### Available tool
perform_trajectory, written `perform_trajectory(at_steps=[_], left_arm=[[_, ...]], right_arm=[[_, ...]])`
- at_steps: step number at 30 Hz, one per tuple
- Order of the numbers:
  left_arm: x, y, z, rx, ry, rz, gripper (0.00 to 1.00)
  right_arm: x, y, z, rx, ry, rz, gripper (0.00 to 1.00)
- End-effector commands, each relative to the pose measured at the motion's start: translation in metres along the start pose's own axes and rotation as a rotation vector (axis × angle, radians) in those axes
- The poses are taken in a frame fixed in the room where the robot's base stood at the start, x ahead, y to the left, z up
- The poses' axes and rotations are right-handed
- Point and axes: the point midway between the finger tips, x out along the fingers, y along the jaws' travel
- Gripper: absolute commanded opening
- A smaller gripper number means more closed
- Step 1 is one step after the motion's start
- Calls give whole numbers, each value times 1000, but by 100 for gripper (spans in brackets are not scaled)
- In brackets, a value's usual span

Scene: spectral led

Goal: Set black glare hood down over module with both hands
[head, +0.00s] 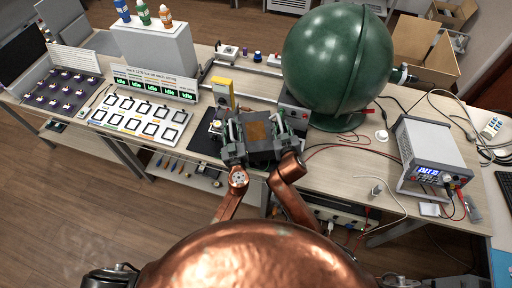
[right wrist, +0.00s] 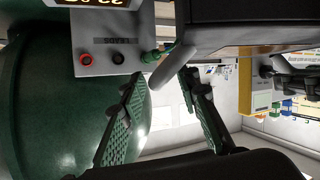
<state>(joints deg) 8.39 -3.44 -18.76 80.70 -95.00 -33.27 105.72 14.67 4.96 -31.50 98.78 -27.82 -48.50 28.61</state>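The black glare hood (head: 262,148), a dark box with a brown patch on its top, is between my two grippers at the bench's front middle. My left gripper (head: 234,132) is at its left side beside a pale handle; whether its fingers are closed is too small to tell. My right gripper (head: 284,127) is at its right side. In the right wrist view the right gripper's (right wrist: 162,78) green-padded fingers stand apart, with a rounded grey handle (right wrist: 186,62) by their tips. The hood's dark body (right wrist: 250,14) is above. I cannot make out the module; it may be hidden beneath the hood.
A large green sphere (head: 335,55) stands close behind right. A yellow device (head: 223,92) and a black mat (head: 203,143) are left of the hood. A power supply (head: 430,155) is at right, with loose cables between. A white panel tray (head: 137,118) is at left.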

Motion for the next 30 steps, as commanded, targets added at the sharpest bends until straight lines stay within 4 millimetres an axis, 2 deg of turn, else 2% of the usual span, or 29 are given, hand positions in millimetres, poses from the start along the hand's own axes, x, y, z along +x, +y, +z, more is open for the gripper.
perform_trajectory(at_steps=[5, 8, 21, 25, 30], left_arm=[[-2, 0, 0, -1, 0, 0, 32], [-10, 0, 1, -1, -1, 0, 32], [-94, -1, 1, -1, -2, -1, 32], [-111, -1, 1, 1, -1, 0, 32], [-119, 0, 0, 0, 0, 0, 32]], right_arm=[[0, 1, 0, 0, -1, 1, 30], [0, 1, 0, 0, -1, 2, 30], [0, 1, 0, 0, -1, 2, 30], [0, 1, 0, 0, -1, 2, 30], [-3, 1, 1, 1, -1, 2, 30]])
